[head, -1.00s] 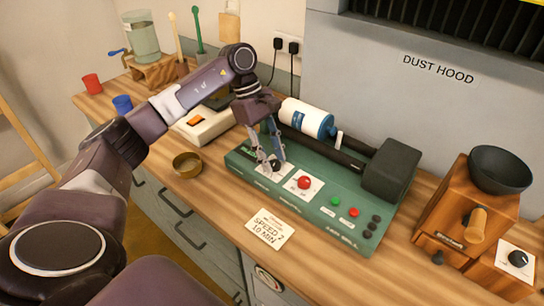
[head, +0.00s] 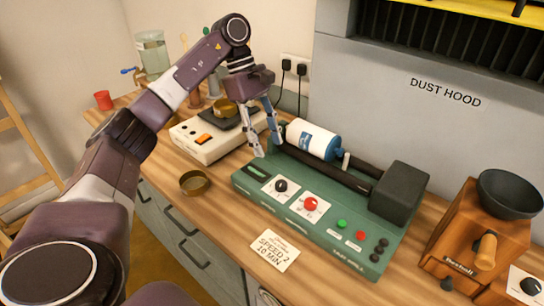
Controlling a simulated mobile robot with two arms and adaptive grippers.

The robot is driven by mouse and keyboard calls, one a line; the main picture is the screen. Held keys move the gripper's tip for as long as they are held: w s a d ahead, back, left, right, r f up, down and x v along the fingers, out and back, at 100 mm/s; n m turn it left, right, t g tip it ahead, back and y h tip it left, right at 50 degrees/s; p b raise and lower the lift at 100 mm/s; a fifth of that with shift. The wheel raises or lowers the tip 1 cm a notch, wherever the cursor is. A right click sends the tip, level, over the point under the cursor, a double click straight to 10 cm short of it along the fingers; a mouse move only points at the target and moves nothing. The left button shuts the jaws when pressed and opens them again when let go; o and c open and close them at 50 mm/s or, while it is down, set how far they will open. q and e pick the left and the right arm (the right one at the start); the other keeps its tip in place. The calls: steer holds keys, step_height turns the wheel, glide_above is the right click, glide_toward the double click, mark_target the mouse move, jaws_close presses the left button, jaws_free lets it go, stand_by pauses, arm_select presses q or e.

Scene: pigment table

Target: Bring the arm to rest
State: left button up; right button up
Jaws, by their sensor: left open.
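My left arm comes in from the left in the head view, and my left gripper (head: 264,146) hangs fingers down above the left end of the green jar mill (head: 252,186). Its fingers are open and empty, apart from the mill's black speed knob (head: 281,185) and red button (head: 311,204). The white and blue jar (head: 313,140) lies on the mill's black rollers, to the right of the gripper. My right gripper is not in view.
A scale (head: 207,147) with a brass dish on it stands behind the gripper. An empty brass dish (head: 195,183) and a "SPEED 2 10 MIN" card (head: 274,250) lie in front of it. A wooden grinder (head: 470,245) stands right. A red cup (head: 103,100) is far left.

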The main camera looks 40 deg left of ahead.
arm_select(q)
steer(key=shift+a+r, duration=0.25)
steer(key=shift+r, duration=0.3)
